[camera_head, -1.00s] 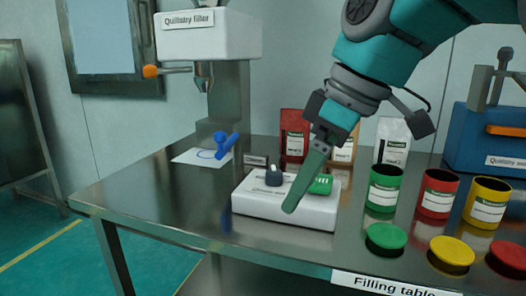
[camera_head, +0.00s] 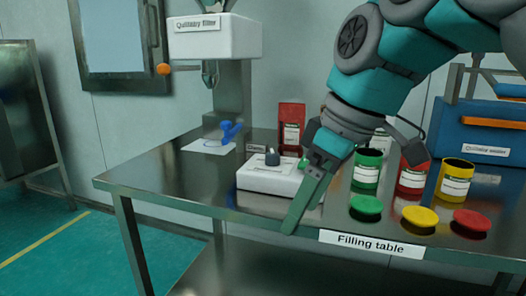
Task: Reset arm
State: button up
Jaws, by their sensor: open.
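My gripper (camera_head: 294,226) hangs from my teal and grey arm at the front edge of the filling table (camera_head: 140,182). Its green fingers point down and to the left, in front of the white device (camera_head: 262,182). I see it side-on, with the fingers overlapping in the picture. Nothing shows between them. The arm hides the right side of the white device and part of the bags behind.
Green (camera_head: 367,170), red (camera_head: 411,178) and yellow (camera_head: 455,180) cans stand right of my gripper, their lids in front. A blue scoop (camera_head: 230,132) lies at the back left under the filler (camera_head: 213,38). A blue sealer (camera_head: 478,130) stands at the right.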

jog(key=s+d+f+m+g+h, duration=0.1)
jog(key=s+d+f+m, duration=0.2)
jog(key=f, duration=0.7)
jog(key=s+d+f+m+g+h, duration=0.1)
jog(key=s+d+f+m, duration=0.2)
jog(key=s+f, duration=0.4)
jog(key=s+d+f+m+g+h, duration=0.1)
jog(key=s+d+f+m, duration=0.2)
jog(key=f, duration=1)
jog(key=s+m, duration=0.2)
jog(key=shift+s+h, duration=0.3)
